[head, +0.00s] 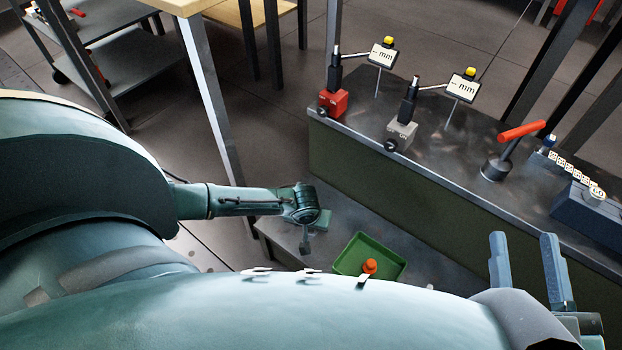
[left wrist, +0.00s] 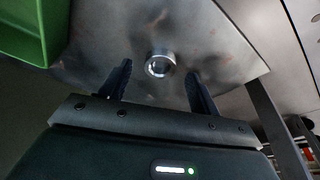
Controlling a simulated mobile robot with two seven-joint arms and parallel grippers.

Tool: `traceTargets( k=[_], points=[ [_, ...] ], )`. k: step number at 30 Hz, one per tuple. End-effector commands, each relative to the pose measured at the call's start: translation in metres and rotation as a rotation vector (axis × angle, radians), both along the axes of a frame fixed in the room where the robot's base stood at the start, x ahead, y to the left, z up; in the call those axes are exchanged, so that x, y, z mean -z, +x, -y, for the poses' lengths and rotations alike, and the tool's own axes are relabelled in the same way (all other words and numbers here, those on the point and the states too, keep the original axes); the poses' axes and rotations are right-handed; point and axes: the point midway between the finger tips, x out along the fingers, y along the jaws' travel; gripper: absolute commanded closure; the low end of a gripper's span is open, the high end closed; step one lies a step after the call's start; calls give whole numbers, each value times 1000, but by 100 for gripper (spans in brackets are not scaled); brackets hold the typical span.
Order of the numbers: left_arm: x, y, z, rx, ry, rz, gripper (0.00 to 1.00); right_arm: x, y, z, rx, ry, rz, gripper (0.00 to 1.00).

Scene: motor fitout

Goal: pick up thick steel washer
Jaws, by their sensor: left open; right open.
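The thick steel washer (left wrist: 160,63) shows in the left wrist view as a shiny ring lying on a grey metal surface (left wrist: 215,40). My left gripper (left wrist: 158,70) is open, with one dark finger on each side of the washer in the picture. I see no contact with it, and the height of the fingers above the surface is hard to tell. In the head view I cannot clearly make out the washer or the left gripper. My right gripper (head: 525,237) is open and empty at the lower right of the head view.
A green tray (head: 345,268) with an orange object (head: 370,266) is on the low surface; its wall (left wrist: 45,25) shows beside the washer. The higher bench holds two gauge stands (head: 333,103) (head: 400,135) and a red-handled tool (head: 522,131). Large teal surfaces block the foreground.

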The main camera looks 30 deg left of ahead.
Motion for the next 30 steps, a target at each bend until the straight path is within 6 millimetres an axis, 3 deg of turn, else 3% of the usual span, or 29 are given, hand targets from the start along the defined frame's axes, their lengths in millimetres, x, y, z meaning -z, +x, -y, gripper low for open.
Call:
traceTargets(
  k=[3, 12, 30],
  points=[
    [15, 3, -1, 0, 2, -2, 38, -9, 6, 2, 0, -11, 94, 56],
    [16, 4, -1, 1, 0, -1, 38, -16, 7, 3, 2, -13, 124, 56],
    [16, 3, -2, 1, 1, -1, 87, -16, 7, 3, 2, -13, 124, 56]
  ],
)
